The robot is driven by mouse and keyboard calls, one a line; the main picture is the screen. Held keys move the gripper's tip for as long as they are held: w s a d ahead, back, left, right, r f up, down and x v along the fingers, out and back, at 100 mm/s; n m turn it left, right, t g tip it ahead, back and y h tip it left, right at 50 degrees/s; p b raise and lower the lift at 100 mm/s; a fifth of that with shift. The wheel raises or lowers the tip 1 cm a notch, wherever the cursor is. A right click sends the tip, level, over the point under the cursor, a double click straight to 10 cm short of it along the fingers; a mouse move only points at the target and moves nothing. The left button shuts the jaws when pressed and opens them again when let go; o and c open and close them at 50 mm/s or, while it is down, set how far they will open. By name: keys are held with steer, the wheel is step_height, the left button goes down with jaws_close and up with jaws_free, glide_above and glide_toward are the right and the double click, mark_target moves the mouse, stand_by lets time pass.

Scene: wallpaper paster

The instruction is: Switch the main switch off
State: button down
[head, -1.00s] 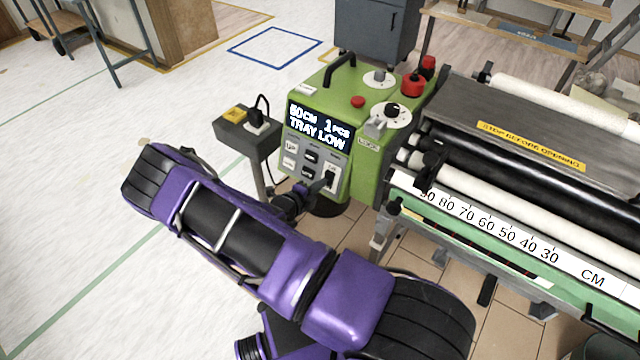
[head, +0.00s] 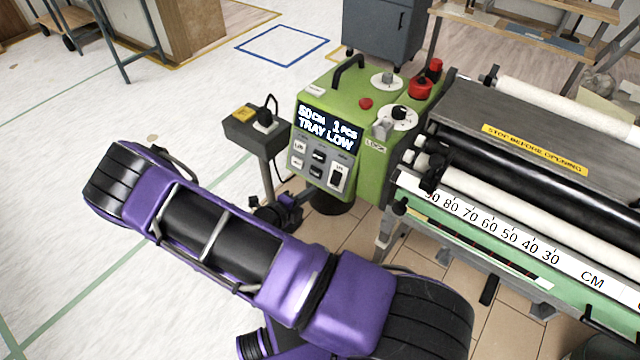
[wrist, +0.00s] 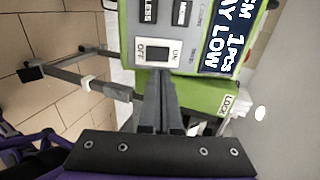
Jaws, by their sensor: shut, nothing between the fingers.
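The main switch is a black rocker (head: 337,178) on a pale plate at the lower right of the green control box's (head: 372,165) front panel. In the wrist view the rocker (wrist: 159,56) lies between the words OFF and ON; which side is pressed in I cannot tell. The display (head: 326,127) above is lit and reads 50CM 1PCS TRAY LOW. My gripper (head: 303,194) is shut and empty, below and left of the switch, apart from the panel in the head view. In the wrist view its fingertips (wrist: 161,78) point at the rocker and overlap its lower edge.
Several other buttons (head: 316,162) sit left of the switch. A dark outlet box (head: 253,132) on a post stands left of the control box. The pasting machine (head: 500,215) with its rollers and centimetre scale fills the right. The floor at left is clear.

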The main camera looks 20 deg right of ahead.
mark_target(333, 182)
steer(key=shift+v, duration=2.15)
steer(key=shift+s+d+r+g+y, duration=0.1)
steer(key=shift+s+r+g+y, duration=0.1)
steer(key=shift+g+y, duration=0.3)
steer(key=b+x, duration=0.1)
steer(key=x, duration=1.3)
steer(key=shift+w, duration=0.15)
